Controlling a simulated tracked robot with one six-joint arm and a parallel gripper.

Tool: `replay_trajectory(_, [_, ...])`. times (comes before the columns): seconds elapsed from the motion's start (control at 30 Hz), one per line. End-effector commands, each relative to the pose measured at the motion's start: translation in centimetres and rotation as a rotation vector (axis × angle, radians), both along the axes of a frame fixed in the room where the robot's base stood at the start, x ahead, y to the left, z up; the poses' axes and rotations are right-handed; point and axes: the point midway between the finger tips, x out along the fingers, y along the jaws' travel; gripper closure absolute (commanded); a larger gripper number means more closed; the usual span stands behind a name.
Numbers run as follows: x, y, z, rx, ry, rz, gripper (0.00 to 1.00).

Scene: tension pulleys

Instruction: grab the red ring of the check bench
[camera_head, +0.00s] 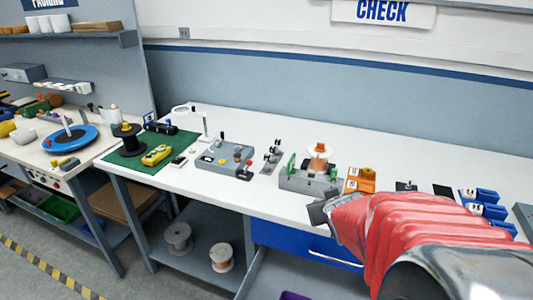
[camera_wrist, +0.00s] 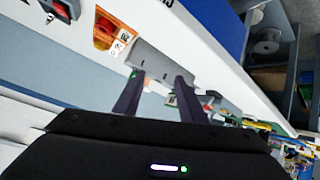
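The check bench (camera_head: 225,120) is a long white worktop under a CHECK sign. My gripper (camera_head: 319,211) is over the front edge of the bench, and my red-sleeved arm hides the bench's right front. In the wrist view my gripper (camera_wrist: 162,75) has its two dark fingers apart, with nothing seen held between them. A grey block (camera_wrist: 165,62) lies beyond the fingertips.
A grey stand (camera_head: 308,181) with a copper-coloured spool (camera_head: 319,156) is just behind my gripper, beside an orange holder (camera_head: 360,180). Blue holders (camera_head: 486,197) stand at the right. A black spool (camera_head: 127,137) and yellow meter (camera_head: 157,155) are on a green mat (camera_head: 141,165).

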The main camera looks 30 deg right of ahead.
Motion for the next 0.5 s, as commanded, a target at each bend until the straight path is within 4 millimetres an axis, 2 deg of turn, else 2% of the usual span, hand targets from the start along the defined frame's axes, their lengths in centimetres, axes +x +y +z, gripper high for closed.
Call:
replay_trajectory(0.03, [-0.3,-1.7,-0.8,-0.005,-0.013,-0.013,0.62])
replay_trajectory(0.2, [-1.1,-5.9,-2.6,-0.033,-0.082,-0.018,0.62])
replay_trajectory(0.5, [-4.2,-11.1,-6.0,-0.030,-0.231,-0.012,0.62])
